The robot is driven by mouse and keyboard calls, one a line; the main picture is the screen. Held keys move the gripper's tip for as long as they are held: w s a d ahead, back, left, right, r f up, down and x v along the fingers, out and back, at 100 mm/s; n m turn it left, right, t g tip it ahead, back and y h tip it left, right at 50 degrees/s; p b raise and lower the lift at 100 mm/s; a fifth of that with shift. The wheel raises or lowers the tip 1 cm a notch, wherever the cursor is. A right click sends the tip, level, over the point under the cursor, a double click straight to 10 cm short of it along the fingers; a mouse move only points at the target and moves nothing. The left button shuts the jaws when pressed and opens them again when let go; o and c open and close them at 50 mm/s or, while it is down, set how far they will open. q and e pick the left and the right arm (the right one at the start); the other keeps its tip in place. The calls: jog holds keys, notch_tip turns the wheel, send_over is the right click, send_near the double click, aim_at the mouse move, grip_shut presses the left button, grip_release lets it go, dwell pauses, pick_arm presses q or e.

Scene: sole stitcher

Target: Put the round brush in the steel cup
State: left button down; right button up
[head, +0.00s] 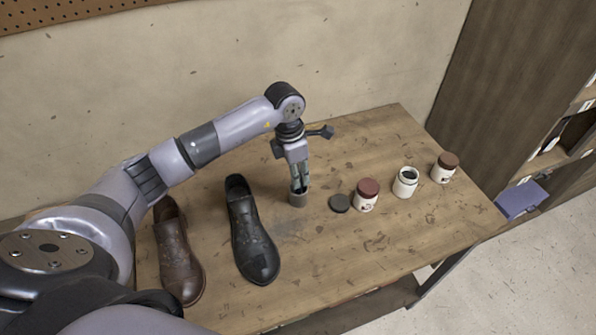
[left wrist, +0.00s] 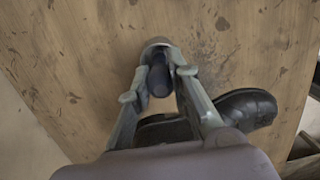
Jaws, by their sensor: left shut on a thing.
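The steel cup (head: 298,200) is a short grey cylinder standing on the wooden table, to the right of the black shoe. My left gripper (head: 300,187) points down right above the cup. It is shut on the round brush, a dark, narrow piece between the fingertips in the left wrist view (left wrist: 160,78). The fingers hide much of the brush in the head view. The cup's greyish rim (left wrist: 154,44) shows just beyond the fingertips in the left wrist view. The brush's lower end is at the cup's mouth; I cannot tell how deep it reaches. My right gripper is not in view.
A black shoe (head: 250,232) and a brown shoe (head: 178,255) stand left of the cup. A dark lid (head: 340,203), a red-lidded jar (head: 366,196), an open white jar (head: 405,182) and a brown-lidded jar (head: 444,168) stand to the right. The table's front right is clear.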

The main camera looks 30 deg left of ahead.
pick_arm(q)
jog(key=c, duration=1.9)
grip_release()
jog(key=shift+f, duration=0.15)
jog(key=shift+c, duration=0.2)
jog(key=o, duration=0.5)
jog(key=shift+c, duration=0.2)
